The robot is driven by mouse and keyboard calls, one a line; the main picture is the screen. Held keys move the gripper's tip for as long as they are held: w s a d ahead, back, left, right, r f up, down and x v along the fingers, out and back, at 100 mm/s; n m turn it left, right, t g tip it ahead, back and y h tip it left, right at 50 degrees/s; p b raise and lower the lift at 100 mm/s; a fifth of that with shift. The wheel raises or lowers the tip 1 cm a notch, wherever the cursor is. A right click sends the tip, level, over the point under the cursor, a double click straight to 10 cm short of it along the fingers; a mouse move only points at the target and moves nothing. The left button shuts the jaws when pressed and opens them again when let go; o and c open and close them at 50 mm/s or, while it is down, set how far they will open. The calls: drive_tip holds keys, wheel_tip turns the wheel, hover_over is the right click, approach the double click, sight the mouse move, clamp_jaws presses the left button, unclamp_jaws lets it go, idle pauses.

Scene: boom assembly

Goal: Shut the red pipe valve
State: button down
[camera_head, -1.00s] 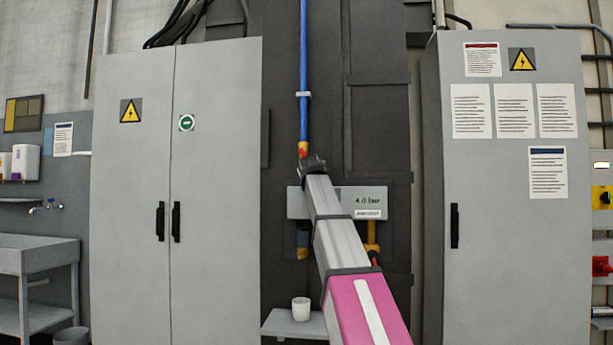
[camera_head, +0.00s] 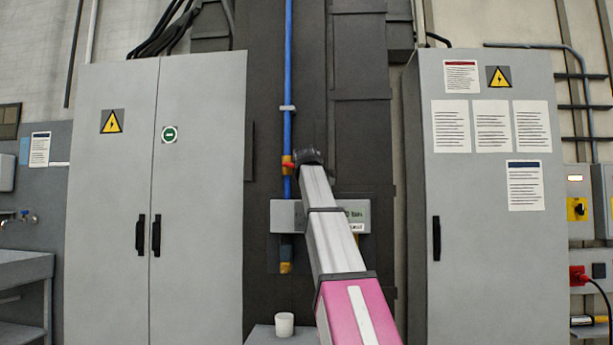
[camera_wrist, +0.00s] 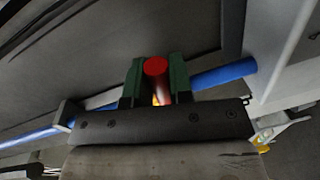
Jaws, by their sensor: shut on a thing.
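The red valve handle (camera_wrist: 156,68) shows end-on in the wrist view, between the two green-lined fingers of my gripper (camera_wrist: 155,82). The fingers are shut on it. In the head view a bit of the red handle (camera_head: 288,165) shows just left of my arm's end, beside the brass valve body (camera_head: 287,160) on the upright blue pipe (camera_head: 288,70). My gripper itself is mostly hidden there behind the dark wrist. The blue pipe also runs across the wrist view (camera_wrist: 225,74) behind the fingers. The handle's exact angle to the pipe is hard to tell.
A grey box with a pressure display (camera_head: 288,216) sits below the valve, partly behind my arm. A white cup (camera_head: 284,324) stands on a small shelf (camera_head: 262,336). Grey cabinets stand at left (camera_head: 200,200) and right (camera_head: 490,260).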

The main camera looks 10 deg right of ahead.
drive_tip(key=shift+r+n, duration=0.95)
drive_tip(key=shift+n, duration=0.15)
drive_tip(key=shift+d, duration=0.1)
drive_tip(key=c, duration=1)
unclamp_jaws()
drive_tip(key=shift+s, duration=0.15)
drive_tip(key=v, duration=1)
drive_tip(key=shift+s+a, duration=0.2)
drive_tip(key=shift+s, duration=0.05)
